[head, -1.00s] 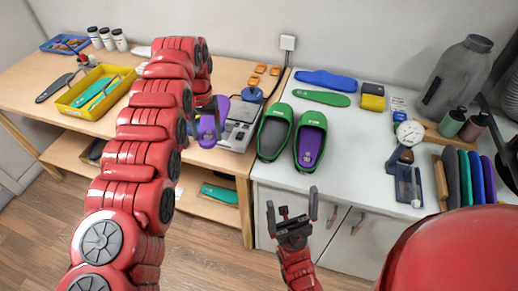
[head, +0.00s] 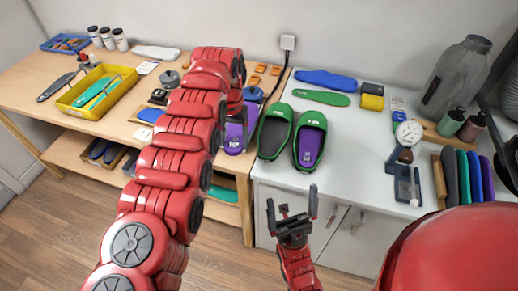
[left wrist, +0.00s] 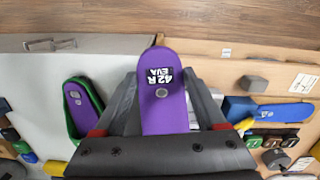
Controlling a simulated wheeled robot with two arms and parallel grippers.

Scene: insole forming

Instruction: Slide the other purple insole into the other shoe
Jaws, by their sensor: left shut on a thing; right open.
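My left gripper (left wrist: 166,105) is shut on a purple insole (left wrist: 164,62) marked "42 R EVA". The insole (head: 236,136) also shows in the head view, left of the shoes and partly hidden by my arm. Two green shoes stand side by side on the white cabinet top. The left shoe (head: 275,116) has a dark interior with no purple showing. The right shoe (head: 322,120) has a purple insole (head: 309,146) inside; this shoe also shows in the left wrist view (left wrist: 96,92). My right gripper (head: 292,208) is open and empty before the cabinet front.
Blue (head: 326,80) and green (head: 320,97) insoles lie behind the shoes. A dial gauge (head: 409,133) and a rack of coloured sheets (head: 475,178) stand to the right. A yellow tray (head: 97,91) sits on the wooden bench.

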